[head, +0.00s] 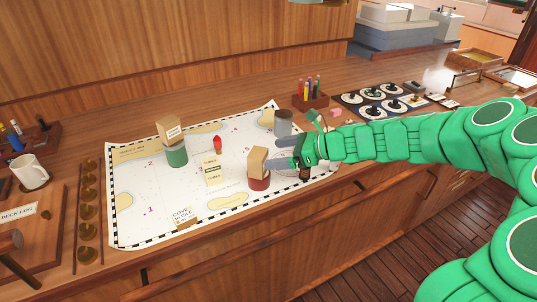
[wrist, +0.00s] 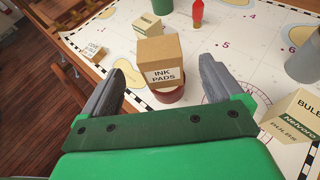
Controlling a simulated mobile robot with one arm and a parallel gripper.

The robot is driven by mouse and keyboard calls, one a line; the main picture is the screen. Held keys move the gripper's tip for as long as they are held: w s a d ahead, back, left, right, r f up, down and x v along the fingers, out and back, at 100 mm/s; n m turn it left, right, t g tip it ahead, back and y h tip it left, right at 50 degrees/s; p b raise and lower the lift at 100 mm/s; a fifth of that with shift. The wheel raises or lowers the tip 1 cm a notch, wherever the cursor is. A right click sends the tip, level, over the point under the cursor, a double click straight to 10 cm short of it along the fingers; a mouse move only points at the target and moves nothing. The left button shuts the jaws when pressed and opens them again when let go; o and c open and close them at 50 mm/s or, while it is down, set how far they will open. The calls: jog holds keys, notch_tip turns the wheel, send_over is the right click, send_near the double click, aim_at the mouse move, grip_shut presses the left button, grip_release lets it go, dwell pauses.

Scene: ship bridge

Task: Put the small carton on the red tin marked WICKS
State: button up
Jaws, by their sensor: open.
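A small cardboard carton lettered INK PADS (wrist: 160,58) rests on top of a red tin (wrist: 168,95) in the wrist view. In the head view the carton (head: 258,160) sits on the red tin (head: 259,183) on the chart, a little askew. The tin's marking cannot be read. My gripper (head: 284,162) is just right of the carton in the head view. In the wrist view my gripper (wrist: 160,82) is open, one finger on each side of the carton, with gaps between the fingers and the carton.
A cream carton (head: 212,169) and a red piece (head: 217,145) stand on the chart (head: 140,205). A grey cylinder (head: 283,123) stands behind my gripper. A carton lettered BULB (wrist: 293,122) is close to my right finger.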

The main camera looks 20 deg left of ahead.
jog(key=shift+v, duration=2.55)
